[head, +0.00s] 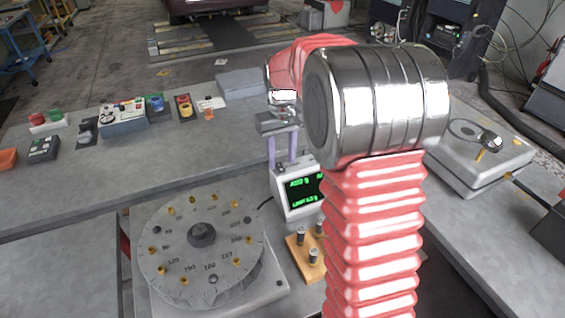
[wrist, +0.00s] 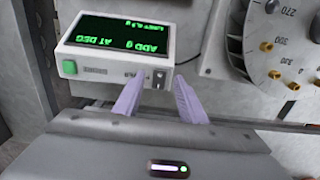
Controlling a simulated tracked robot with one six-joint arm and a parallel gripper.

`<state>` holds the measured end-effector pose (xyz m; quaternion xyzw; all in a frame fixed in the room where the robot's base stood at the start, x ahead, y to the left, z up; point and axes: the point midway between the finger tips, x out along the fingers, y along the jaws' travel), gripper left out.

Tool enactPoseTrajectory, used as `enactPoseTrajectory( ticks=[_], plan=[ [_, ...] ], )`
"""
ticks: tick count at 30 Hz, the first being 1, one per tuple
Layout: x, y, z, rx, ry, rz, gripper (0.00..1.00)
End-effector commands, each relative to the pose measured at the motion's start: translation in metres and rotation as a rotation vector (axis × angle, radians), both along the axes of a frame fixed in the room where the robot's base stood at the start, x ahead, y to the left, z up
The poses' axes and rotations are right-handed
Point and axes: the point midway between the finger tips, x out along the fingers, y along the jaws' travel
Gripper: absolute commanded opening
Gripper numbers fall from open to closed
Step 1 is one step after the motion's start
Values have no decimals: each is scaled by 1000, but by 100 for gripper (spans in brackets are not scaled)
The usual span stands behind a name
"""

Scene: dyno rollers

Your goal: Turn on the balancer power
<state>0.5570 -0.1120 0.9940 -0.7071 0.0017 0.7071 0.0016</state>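The balancer box (head: 284,205) is a small white unit on the bench, with a dark screen (head: 303,189) lit with green text. In the wrist view the box (wrist: 107,71) appears upside down, with a green button (wrist: 69,67) at one end of its front and a small dark rocker switch (wrist: 159,80) at the other. My gripper (head: 281,160) points down at the box's top left. Its two purple fingers are parted, with the tips (wrist: 161,85) on either side of the switch in the wrist view. Nothing is between them; contact cannot be told.
A round dial plate (head: 180,270) with numbers and brass pegs stands left of the box. A wooden block (head: 297,263) with metal weights is in front of it. Button boxes (head: 124,117) line the left bench. My red arm hides part of the box's right side.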

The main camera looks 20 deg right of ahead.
Motion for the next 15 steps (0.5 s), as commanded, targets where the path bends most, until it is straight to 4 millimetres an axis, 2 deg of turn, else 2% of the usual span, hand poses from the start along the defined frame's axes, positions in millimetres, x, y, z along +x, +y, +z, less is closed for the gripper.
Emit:
enactPoseTrajectory(
  ticks=[1,6,15],
  plan=[
    [0,0,-8,1,3,0,38],
    [0,0,-22,0,2,0,38],
    [0,0,-26,0,0,1,38]
  ],
)
